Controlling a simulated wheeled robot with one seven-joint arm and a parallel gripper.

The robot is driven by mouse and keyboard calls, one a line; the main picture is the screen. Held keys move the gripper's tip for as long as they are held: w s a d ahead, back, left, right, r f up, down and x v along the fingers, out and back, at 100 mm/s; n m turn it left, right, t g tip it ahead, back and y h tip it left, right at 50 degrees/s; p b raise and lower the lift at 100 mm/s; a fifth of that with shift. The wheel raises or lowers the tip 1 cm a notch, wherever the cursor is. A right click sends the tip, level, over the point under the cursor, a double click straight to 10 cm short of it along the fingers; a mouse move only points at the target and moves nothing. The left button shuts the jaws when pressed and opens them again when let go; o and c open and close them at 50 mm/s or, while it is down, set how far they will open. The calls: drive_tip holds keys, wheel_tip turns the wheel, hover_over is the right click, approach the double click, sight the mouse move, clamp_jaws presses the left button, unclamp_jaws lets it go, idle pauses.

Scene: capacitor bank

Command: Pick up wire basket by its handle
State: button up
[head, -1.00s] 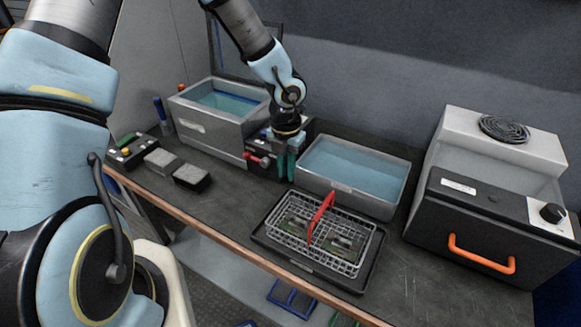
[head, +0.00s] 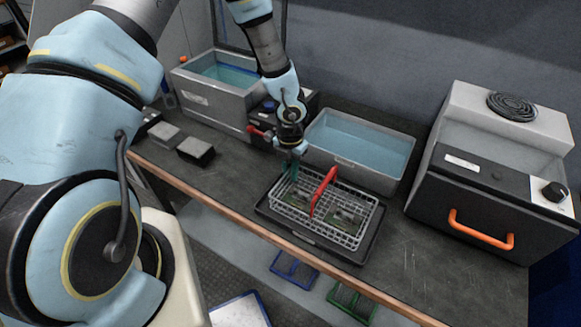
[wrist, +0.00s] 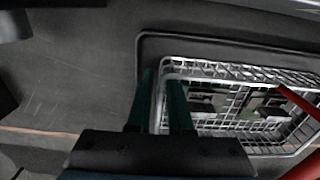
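The wire basket (head: 345,232) sits on a dark tray (head: 318,240) on the workbench, with green circuit boards inside. Its red handle (head: 322,190) arches up across the middle. My gripper (head: 290,168) is just behind and above the basket's left end, left of the handle. In the wrist view, its two green fingers (wrist: 161,95) are apart with nothing held between them. They overlap the basket's near end in that view; I cannot tell whether they touch it. The red handle (wrist: 300,103) shows at the right edge of the wrist view, away from the fingers.
A water-filled tank (head: 358,148) stands right behind the basket, and another tank (head: 215,95) is farther left. A machine with an orange handle (head: 480,232) stands at the right. The bench right of the tray is clear.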

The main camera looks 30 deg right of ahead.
clamp_jaws()
drive_tip(key=shift+r, duration=0.1)
idle(1.8)
wheel_tip(320, 180, up, 6)
drive_tip(key=p, duration=0.5)
drive_tip(key=shift+f+p, duration=0.25)
drive_tip(key=shift+p, duration=0.05)
drive_tip(key=shift+r+p, duration=0.7)
drive_tip(key=shift+r, duration=1.55)
